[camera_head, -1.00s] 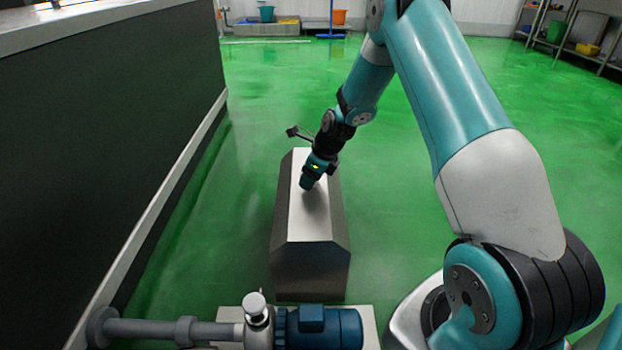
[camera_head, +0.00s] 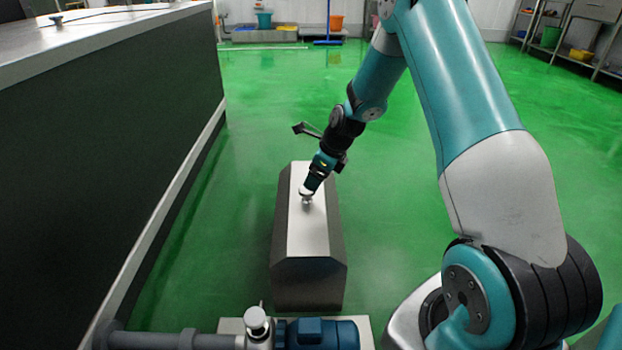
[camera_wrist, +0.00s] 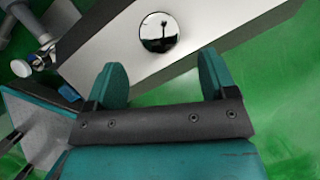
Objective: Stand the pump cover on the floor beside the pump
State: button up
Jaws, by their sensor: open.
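The pump cover (camera_head: 307,228) is a long box with a pale top and dark sloped sides. It stands upright on the green floor, apart from and beyond the pump (camera_head: 322,333). A round shiny knob (camera_head: 306,198) sits on its top; the knob (camera_wrist: 158,32) also shows in the wrist view. My gripper (camera_head: 309,187) is just above the knob. In the wrist view my gripper (camera_wrist: 160,63) is open and empty, its fingers apart and short of the knob. The pump has a blue motor, a grey pipe and a silver cap, and is uncovered.
A dark-sided counter (camera_head: 110,150) with a pale top runs along the left. Shelves (camera_head: 570,40) stand at the far right, and buckets (camera_head: 264,20) at the back wall. The green floor (camera_head: 250,110) around the cover is free.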

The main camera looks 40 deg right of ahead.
jog(key=a+p+v, duration=0.1)
jog(key=p+v, duration=0.1)
jog(key=v, duration=0.3)
jog(key=s+a+r+n+g+y, duration=0.1)
jog(key=s+a+r+n, duration=0.3)
jog(key=a+r+n, duration=0.4)
jog(key=s+a+r+n, duration=0.5)
jog(key=a+r+n, duration=0.1)
jog(key=a+n, duration=0.3)
jog(key=s+a+r+n+g, duration=0.1)
jog(key=s+a+r+n, duration=0.1)
jog(key=s+n, duration=0.4)
jog(key=s+a+r+n+g, duration=0.1)
jog(key=s+a+r+n, duration=0.1)
jog(key=s+a+n, duration=0.2)
jog(key=s+a+r+n, duration=0.1)
jog(key=s+a+n, duration=0.2)
jog(key=s+n, duration=0.6)
jog(key=shift+s+a+r+n+g+y, duration=0.3)
jog(key=shift+s+r+g, duration=0.1)
jog(key=shift+s, duration=0.25)
